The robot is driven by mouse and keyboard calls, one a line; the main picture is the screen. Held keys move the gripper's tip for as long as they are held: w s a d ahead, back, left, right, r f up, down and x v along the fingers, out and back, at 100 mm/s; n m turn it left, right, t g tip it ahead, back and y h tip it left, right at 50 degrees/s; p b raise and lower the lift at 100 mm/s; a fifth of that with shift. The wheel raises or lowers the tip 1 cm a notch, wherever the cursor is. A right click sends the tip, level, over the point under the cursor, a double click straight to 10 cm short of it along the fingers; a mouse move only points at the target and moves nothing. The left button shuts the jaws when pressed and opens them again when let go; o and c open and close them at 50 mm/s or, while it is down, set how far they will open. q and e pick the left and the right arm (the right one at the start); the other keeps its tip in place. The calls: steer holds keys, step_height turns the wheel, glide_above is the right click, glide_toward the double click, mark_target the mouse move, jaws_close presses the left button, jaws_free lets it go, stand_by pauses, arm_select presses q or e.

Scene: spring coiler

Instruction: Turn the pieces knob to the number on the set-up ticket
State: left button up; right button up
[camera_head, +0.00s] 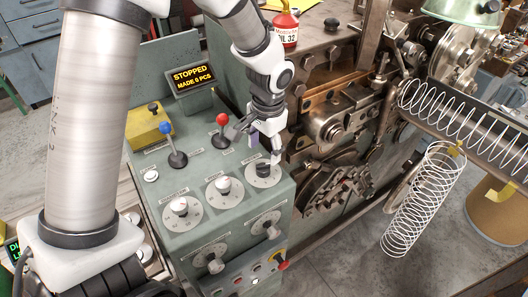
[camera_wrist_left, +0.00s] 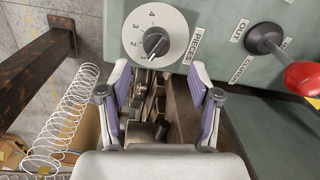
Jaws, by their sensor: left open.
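The pieces knob is black with a pale line, on a round white dial numbered 1 to 4. In the left wrist view the pieces knob (camera_wrist_left: 156,42) is just beyond my fingertips, its line slanting toward the lower left, near the 1. In the head view the knob (camera_head: 264,170) is on the sloping green panel, partly behind a finger. My left gripper (camera_head: 256,143) is open above it; in the wrist view the gripper's (camera_wrist_left: 160,76) purple-padded fingers are apart with nothing between them. I cannot make out the set-up ticket. My right gripper is not in view.
Two white-capped knobs (camera_head: 222,185) (camera_head: 179,206) sit beside the pieces knob. A red-balled lever (camera_head: 222,119) and a blue-balled lever (camera_head: 166,128) stand behind. A display (camera_head: 191,77) reads STOPPED, MADE 0 PCS. Coiler mechanics (camera_head: 335,130) and wire springs (camera_head: 425,200) lie to the right.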

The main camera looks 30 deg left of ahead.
mark_target(263, 167)
arm_select(q)
steer(key=f, duration=0.1)
steer(key=s+f, duration=0.1)
steer(key=shift+s+d+f, duration=0.3)
steer(key=shift+d+f, duration=0.05)
steer(key=shift+d, duration=0.05)
steer(key=f, duration=0.1)
steer(key=w+f, duration=0.1)
steer(key=a+f, duration=0.1)
steer(key=shift+w+f+p, duration=0.15)
steer(key=shift+f+p, duration=0.15)
steer(key=shift+r, duration=0.15)
steer(key=shift+s+d+r, duration=0.1)
steer(key=shift+s+d, duration=0.1)
steer(key=shift+s, duration=0.1)
steer(key=c, duration=0.4)
steer(key=shift+s, duration=0.1)
steer(key=c, duration=0.7)
